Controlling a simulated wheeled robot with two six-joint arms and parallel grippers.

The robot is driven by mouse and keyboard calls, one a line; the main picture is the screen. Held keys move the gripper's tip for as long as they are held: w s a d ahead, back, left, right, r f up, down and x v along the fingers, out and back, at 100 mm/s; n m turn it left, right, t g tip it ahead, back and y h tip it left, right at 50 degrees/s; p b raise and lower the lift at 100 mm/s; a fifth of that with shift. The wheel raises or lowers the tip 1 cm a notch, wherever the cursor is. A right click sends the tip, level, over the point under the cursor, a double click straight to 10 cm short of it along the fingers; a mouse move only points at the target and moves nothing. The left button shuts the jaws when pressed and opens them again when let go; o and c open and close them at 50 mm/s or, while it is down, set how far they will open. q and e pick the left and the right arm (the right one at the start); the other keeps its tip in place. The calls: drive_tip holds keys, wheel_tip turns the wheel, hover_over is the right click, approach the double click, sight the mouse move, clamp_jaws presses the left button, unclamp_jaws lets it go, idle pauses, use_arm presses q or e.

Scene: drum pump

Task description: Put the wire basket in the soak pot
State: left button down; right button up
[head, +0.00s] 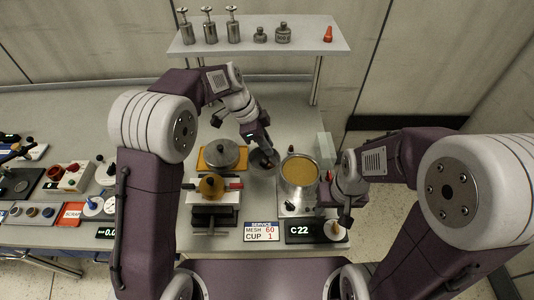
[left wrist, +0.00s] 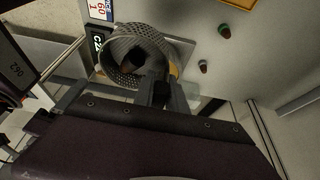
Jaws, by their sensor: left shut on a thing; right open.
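The wire basket (head: 262,162) is a small dark grey mesh cup, left of the pot in the head view and partly hidden by my left gripper. My left gripper (head: 266,150) is shut on it. In the left wrist view the mesh basket (left wrist: 112,52) is large and round, with the jaws (left wrist: 165,92) at its near side. The soak pot (head: 299,172) is a steel pot of golden liquid at the right of the bench. The basket appears outside the pot's rim in the head view; its height is unclear. My right gripper (head: 345,207) is open and empty, right of the pot.
A lidded pan (head: 222,154) on an orange mat stands left of the basket. A brass-topped device (head: 212,187) is in front of it. A C22 display (head: 303,231) and a sign (head: 262,231) lie near the front edge. A shelf (head: 262,47) with metal weights is behind.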

sight(267, 137)
use_arm(q)
drive_tip(key=shift+r+p, duration=1.2)
drive_tip(key=shift+r, duration=0.4)
drive_tip(key=shift+w, duration=0.3)
drive_tip(key=w+d+f+n+p, duration=0.1)
drive_tip(key=w+d+f+p, duration=0.1)
drive_tip(key=w+d, duration=0.45)
drive_tip(key=s+d+f, duration=0.1)
drive_tip(key=d+f, duration=0.2)
drive_tip(key=f, duration=0.2)
drive_tip(key=s+d+f+m, duration=0.1)
drive_tip(key=s+d+f, duration=0.1)
drive_tip(key=f, duration=0.4)
drive_tip(key=shift+d, duration=0.4)
